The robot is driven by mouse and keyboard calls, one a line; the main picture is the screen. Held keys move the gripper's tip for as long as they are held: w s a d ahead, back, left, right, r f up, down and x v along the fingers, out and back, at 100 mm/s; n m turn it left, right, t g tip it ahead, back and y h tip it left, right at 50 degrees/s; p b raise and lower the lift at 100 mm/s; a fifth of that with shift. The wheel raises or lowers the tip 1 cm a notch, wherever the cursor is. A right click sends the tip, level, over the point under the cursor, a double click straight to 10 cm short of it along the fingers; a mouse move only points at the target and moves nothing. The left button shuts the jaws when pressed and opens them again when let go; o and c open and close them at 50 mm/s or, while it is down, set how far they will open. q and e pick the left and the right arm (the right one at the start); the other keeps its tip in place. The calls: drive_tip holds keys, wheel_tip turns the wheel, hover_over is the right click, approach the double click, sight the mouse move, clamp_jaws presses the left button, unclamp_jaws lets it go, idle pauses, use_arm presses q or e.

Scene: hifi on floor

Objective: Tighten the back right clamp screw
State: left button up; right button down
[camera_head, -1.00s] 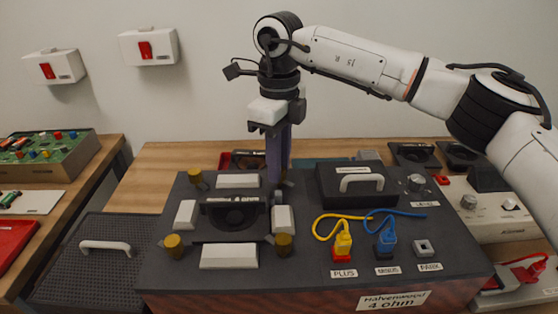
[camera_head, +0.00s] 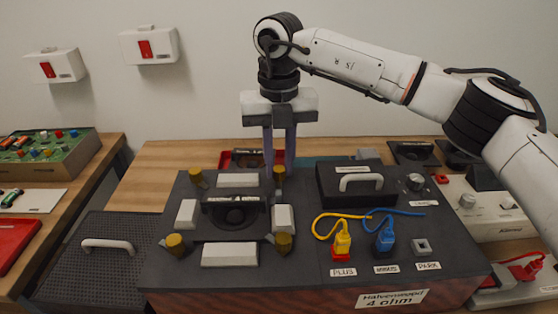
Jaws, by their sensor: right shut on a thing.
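The back right clamp screw (camera_head: 279,176) has a brass-coloured knob and stands upright at the back right corner of the dark driver mount (camera_head: 236,220). My right gripper (camera_head: 279,168) comes down from above with its two fingers side by side. Its fingertips are shut on the knob of that screw. The other brass clamp screws show at the back left (camera_head: 195,177), front left (camera_head: 175,245) and front right (camera_head: 283,244). White clamp blocks (camera_head: 229,254) lie around the mount. My left gripper is not in view.
On the same dark box (camera_head: 305,262) are a raised lid with a white handle (camera_head: 361,182), a yellow plug (camera_head: 342,241), a blue plug (camera_head: 385,239) and a knob (camera_head: 415,182). A perforated grille (camera_head: 75,262) lies left. Two red wall switches (camera_head: 146,48) hang behind.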

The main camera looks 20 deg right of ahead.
sight(279, 168)
drive_tip(key=m, duration=0.4)
drive_tip(key=shift+r+m, duration=0.1)
drive_tip(key=shift+m, duration=0.2)
drive_tip(key=shift+w+m, duration=0.1)
drive_tip(key=shift+m, duration=1.8)
drive_tip(key=c, duration=1.6)
unclamp_jaws()
drive_tip(key=shift+o, duration=0.2)
wheel_tip(279, 168, up, 10)
drive_tip(key=shift+r, duration=0.15)
